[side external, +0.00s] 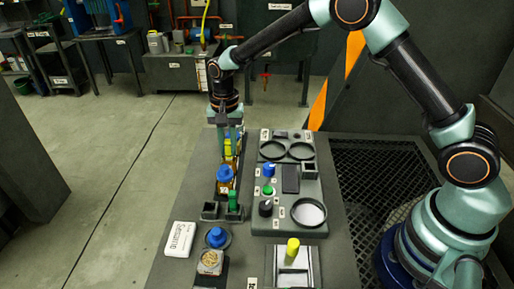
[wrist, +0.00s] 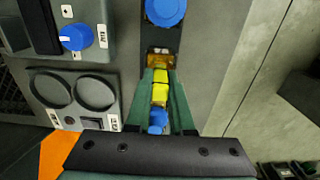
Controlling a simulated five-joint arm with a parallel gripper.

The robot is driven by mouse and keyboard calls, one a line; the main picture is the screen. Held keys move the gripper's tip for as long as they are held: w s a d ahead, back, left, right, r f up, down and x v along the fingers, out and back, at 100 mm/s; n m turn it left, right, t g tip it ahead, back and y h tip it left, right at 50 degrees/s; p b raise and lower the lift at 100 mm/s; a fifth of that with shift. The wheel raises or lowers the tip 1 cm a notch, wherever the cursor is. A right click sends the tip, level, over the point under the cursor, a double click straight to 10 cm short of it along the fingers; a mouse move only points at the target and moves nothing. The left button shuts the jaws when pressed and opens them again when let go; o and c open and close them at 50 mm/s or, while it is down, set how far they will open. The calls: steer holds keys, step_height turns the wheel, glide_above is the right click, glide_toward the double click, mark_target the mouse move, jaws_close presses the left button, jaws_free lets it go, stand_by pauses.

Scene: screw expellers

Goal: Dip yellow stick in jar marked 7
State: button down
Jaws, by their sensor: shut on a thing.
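My gripper (side external: 229,142) points down over the far end of the narrow table. Its green fingers are shut on the yellow stick (side external: 228,147), which also shows between the fingers in the wrist view (wrist: 161,88). Amber glass (wrist: 160,58) shows just beyond the stick in that view. Whether the stick's lower end is inside a jar or only above it, I cannot tell. An amber jar with a blue cap (side external: 225,173) stands nearer the side camera; its cap also shows in the wrist view (wrist: 165,10). The jar numbers are too small to read.
A grey panel (side external: 262,222) with rings, knobs and a dark screen lies to the right. A green piece (side external: 233,200) stands between small dark blocks. A white box (side external: 180,239), a jar of grains (side external: 210,262) and a yellow-topped piece (side external: 293,246) are nearer the camera.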

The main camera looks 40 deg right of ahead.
steer(key=shift+r, duration=0.2)
stand_by(0.4)
steer(key=shift+r, duration=1.85)
steer(key=shift+r, duration=2.5)
